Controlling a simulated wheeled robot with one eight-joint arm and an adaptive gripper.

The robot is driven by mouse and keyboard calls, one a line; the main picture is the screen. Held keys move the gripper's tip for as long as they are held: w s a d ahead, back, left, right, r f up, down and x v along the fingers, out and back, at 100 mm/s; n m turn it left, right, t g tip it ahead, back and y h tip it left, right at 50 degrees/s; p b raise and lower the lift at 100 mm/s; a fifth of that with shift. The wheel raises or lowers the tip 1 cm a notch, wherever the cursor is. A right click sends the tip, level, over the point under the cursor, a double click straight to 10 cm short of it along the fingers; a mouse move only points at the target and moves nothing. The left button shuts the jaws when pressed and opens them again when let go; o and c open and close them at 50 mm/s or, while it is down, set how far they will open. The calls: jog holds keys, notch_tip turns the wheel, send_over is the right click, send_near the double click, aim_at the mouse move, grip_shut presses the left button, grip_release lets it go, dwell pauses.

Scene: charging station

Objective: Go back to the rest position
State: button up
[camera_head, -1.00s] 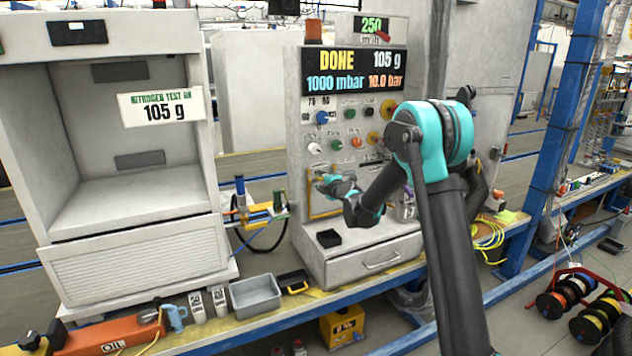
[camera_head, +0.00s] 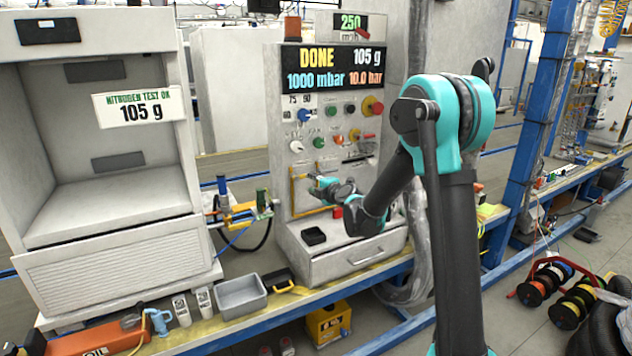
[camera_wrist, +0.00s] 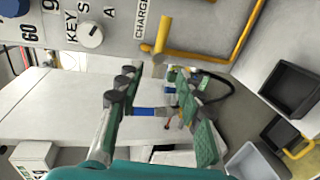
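My arm reaches toward the grey charging station (camera_head: 290,225), which has a display reading DONE, 105 g, 1000 mbar and 10.0 bar. My gripper (camera_head: 318,186) is in front of the station's lower panel, near a yellow pipe frame (camera_head: 293,190). In the wrist view my gripper (camera_wrist: 153,75) has its two green-padded fingers apart. A blue-handled tool (camera_wrist: 152,112) shows in the gap between them, apparently behind the fingers rather than held. The yellow pipe (camera_wrist: 190,52) is just beyond the fingertips.
A white cabinet (camera_head: 110,262) reading NITROGEN TEST OK stands at left. A grey bin (camera_head: 241,296) and an orange case (camera_head: 95,338) lie on the front bench. A black tray (camera_head: 313,236) sits on the station ledge. A blue post (camera_head: 530,130) and cable reels (camera_head: 560,290) are at right.

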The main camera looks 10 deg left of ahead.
jog(key=s+d+f+m+g+h, duration=0.3)
jog(key=s+d+f+m, duration=0.2)
jog(key=s, duration=0.9)
jog(key=s+d+f+m+g+h, duration=0.3)
jog(key=s+d+f+m, duration=0.2)
jog(key=s+d+m, duration=0.6)
jog(key=s+d+f+m+g+h, duration=0.2)
jog(key=s+d+f+m, duration=0.3)
jog(key=s+d+m, duration=0.4)
jog(key=s+d, duration=0.6)
jog(key=s, duration=0.2)
jog(key=shift+g+h, duration=0.4)
jog(key=shift+w+r, duration=0.1)
